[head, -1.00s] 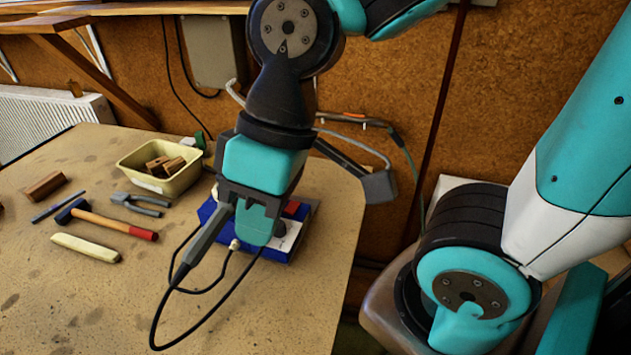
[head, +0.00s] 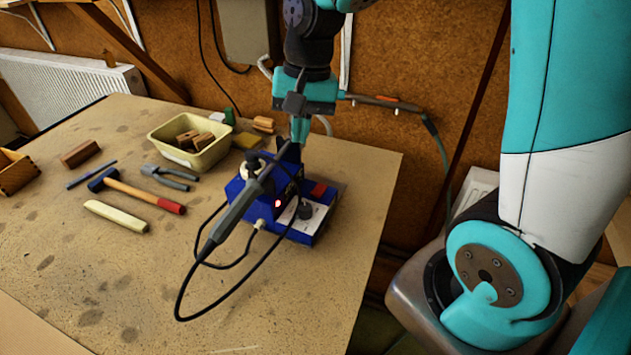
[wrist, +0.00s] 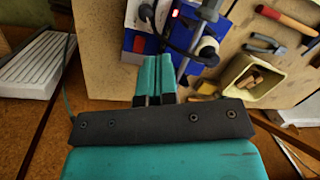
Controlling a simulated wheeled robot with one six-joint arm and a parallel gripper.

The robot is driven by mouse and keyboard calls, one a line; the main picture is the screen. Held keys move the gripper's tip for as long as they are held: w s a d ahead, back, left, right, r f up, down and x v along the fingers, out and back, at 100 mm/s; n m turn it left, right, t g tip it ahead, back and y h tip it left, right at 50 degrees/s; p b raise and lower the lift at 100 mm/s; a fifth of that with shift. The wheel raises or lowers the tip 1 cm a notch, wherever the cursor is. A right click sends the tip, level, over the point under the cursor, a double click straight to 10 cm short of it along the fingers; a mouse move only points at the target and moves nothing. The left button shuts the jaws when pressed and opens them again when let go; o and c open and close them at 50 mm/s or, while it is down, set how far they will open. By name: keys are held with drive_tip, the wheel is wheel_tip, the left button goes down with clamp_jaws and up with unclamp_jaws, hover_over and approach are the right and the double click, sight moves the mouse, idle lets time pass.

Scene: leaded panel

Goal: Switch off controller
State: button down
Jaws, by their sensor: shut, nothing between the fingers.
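The controller (head: 322,223) is a blue box with a pale front panel, a dark dial (head: 305,210) and a red switch (head: 318,190). A small red light (head: 278,203) glows on it. A soldering iron (head: 237,213) rests in the stand on its left side, its cable looping in front. My gripper (head: 299,138) is shut and empty, pointing down behind the controller. I cannot tell whether the fingertips touch anything.
A cream bin (head: 178,151) with wooden blocks stands behind left of the controller. Pliers (head: 168,178), a hammer (head: 140,192) and a pale bar (head: 116,216) lie to the left. The brown wall is close behind. The front of the bench (head: 110,290) is mostly clear.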

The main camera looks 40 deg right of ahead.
sight(315, 191)
drive_tip(key=w+d+f+m, duration=0.4)
drive_tip(key=d+m, duration=0.1)
drive_tip(key=d, duration=0.2)
drive_tip(key=shift+w+d+f+m+h, duration=0.15)
drive_tip(key=shift+w+f+m+h, duration=0.1)
drive_tip(key=shift+m+h, duration=0.15)
drive_tip(key=shift+g, duration=0.3)
drive_tip(key=f+p, duration=0.1)
drive_tip(key=f, duration=0.3)
drive_tip(key=a+f+p, duration=0.1)
drive_tip(key=f, duration=0.4)
drive_tip(key=s+f+p, duration=0.1)
drive_tip(key=f, duration=0.4)
drive_tip(key=shift+a, duration=0.3)
drive_tip(key=shift+r, duration=0.1)
